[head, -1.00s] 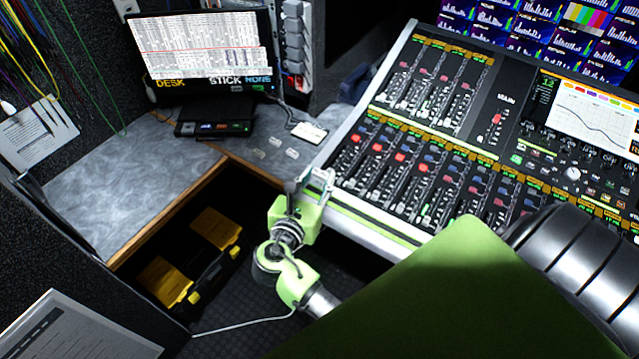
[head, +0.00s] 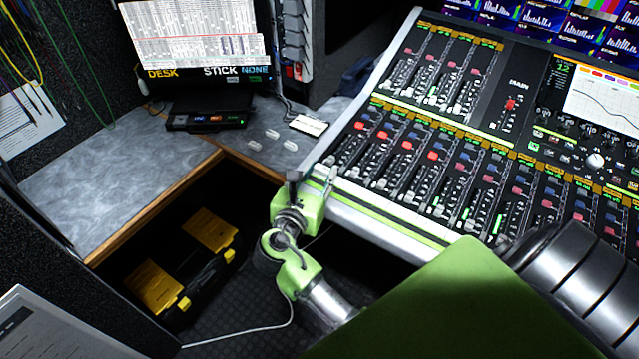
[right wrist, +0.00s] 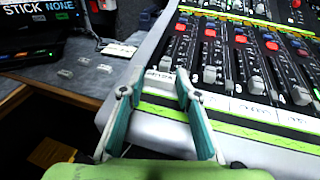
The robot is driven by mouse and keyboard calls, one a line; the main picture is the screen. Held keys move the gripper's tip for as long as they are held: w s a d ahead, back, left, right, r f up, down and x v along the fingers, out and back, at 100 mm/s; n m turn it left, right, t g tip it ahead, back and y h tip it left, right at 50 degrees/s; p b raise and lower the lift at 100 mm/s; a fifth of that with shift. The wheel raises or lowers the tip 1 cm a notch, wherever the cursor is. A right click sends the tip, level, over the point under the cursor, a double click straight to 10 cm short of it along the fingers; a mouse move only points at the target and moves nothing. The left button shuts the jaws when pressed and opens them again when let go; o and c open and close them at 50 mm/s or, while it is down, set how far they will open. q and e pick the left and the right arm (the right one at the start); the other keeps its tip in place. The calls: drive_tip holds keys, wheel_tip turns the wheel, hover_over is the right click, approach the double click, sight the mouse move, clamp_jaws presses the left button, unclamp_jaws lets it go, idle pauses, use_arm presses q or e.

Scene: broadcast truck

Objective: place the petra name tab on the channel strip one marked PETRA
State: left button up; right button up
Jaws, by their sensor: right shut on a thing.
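My right gripper (head: 312,183) is at the front left corner of the mixing console (head: 365,212). In the right wrist view, its two fingers (right wrist: 155,92) are shut on a small pale tab with dark lettering (right wrist: 158,77), too blurred to read for certain. The tab appears over the console's front left edge; whether it touches cannot be told. Channel strip one is at the console's left end (head: 345,150); its marking is not readable. Handwritten white labels (right wrist: 240,106) run along the console's front, the leftmost part hidden by the fingers. My left gripper is not in view.
Three loose white tabs (head: 272,134) lie on the grey desk (head: 140,195), beside a white card (head: 308,125). A monitor (head: 195,45) stands behind them. A black and yellow toolbox (head: 185,265) sits in the dark gap below. Raised faders and knobs cover the console.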

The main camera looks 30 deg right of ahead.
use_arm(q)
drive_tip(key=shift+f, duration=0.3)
use_arm(e)
drive_tip(key=shift+f, duration=0.1)
drive_tip(key=shift+f, duration=0.1)
drive_tip(key=o, duration=0.8)
drive_tip(key=shift+o, duration=0.2)
